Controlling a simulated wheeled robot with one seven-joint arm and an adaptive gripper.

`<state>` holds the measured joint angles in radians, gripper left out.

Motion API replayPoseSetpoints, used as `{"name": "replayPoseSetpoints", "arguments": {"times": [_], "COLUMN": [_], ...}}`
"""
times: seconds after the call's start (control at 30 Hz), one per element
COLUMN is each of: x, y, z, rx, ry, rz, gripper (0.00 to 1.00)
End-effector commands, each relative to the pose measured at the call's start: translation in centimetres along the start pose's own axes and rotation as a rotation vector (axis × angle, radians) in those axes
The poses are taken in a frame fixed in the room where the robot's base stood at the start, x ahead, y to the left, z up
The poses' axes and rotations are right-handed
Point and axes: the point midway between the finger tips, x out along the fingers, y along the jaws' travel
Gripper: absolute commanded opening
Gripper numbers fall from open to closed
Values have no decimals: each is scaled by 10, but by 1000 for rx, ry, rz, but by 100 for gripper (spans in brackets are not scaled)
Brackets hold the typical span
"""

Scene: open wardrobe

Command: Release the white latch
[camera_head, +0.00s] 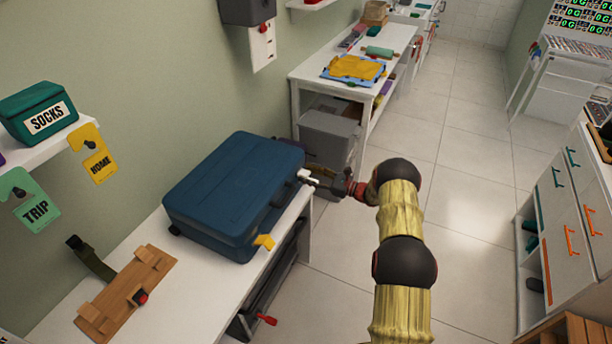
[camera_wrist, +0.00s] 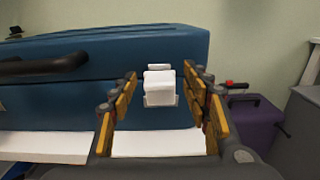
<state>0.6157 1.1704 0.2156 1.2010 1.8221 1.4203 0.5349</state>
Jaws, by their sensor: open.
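The white latch (camera_wrist: 159,87) sits on the front face of the closed blue suitcase (camera_wrist: 75,107). In the head view the latch (camera_head: 305,174) is at the suitcase's right end, and the suitcase (camera_head: 232,188) lies flat on a white bench. My gripper (camera_wrist: 161,84) is open, with its yellow-padded fingers on either side of the latch in the wrist view. Whether the pads touch the latch cannot be told. In the head view my gripper (camera_head: 318,178) reaches the suitcase's right end. A yellow latch (camera_head: 264,241) is at the near corner of the suitcase.
A white bench (camera_head: 183,276) carries the suitcase and a wooden board (camera_head: 127,294). A dark handle (camera_wrist: 45,66) juts from the suitcase left of my gripper. A purple case (camera_wrist: 257,125) and a grey bin (camera_head: 328,138) stand beyond. The tiled floor at right is clear.

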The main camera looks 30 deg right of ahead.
Motion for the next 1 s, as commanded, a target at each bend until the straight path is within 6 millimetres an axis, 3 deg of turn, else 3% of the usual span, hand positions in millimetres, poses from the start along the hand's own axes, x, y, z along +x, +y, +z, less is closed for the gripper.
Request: {"name": "replayPoseSetpoints", "arguments": {"times": [0.13,0.43,1.0], "x": [11,13,13], "y": [0,0,0], "z": [0,0,0], "rx": [0,-1,-1], "ry": [0,1,1], "rz": [-1,-1,-1], "gripper": [48,48,15]}}
